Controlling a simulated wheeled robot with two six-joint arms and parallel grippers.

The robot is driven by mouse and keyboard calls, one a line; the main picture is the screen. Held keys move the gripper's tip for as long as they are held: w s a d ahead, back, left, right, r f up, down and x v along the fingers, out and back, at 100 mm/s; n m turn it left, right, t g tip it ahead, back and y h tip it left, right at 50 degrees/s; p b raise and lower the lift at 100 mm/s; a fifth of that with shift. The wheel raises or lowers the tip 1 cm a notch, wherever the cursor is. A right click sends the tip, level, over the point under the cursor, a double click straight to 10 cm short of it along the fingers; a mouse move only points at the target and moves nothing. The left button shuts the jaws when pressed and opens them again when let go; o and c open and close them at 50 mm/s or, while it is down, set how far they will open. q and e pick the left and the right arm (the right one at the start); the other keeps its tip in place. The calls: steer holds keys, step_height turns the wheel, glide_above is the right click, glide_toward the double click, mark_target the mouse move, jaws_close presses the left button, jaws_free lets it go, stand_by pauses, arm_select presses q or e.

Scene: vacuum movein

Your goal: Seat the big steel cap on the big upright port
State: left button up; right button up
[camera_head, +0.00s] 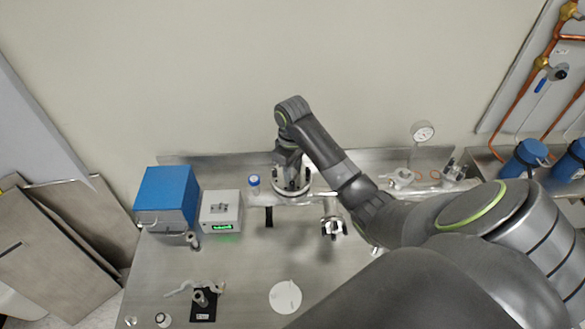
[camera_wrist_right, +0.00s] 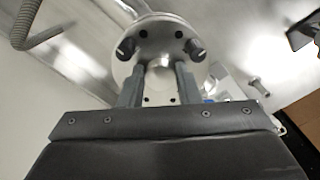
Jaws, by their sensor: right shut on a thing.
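My right gripper (camera_head: 288,172) points down over the back middle of the steel bench. In the right wrist view its two fingers (camera_wrist_right: 160,88) are shut on the central knob of the big steel cap (camera_wrist_right: 160,32), a round plate with holes and two dark knobs near its rim. The cap shows as a round flange (camera_head: 292,189) under the gripper in the head view, partly hidden by it. I cannot tell what is directly beneath the cap or whether it touches the big upright port. My left gripper is not in view.
A steel fitting (camera_head: 333,226) stands right of the gripper. A blue-capped bottle (camera_head: 254,183), a grey box with green display (camera_head: 221,211) and a blue box (camera_head: 167,195) are to the left. A pale disc (camera_head: 285,297) lies in front. A gauge (camera_head: 422,132) stands at the back right.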

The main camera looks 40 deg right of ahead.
steer(key=shift+w+f, duration=0.1)
steer(key=shift+f, duration=0.2)
stand_by(1.1)
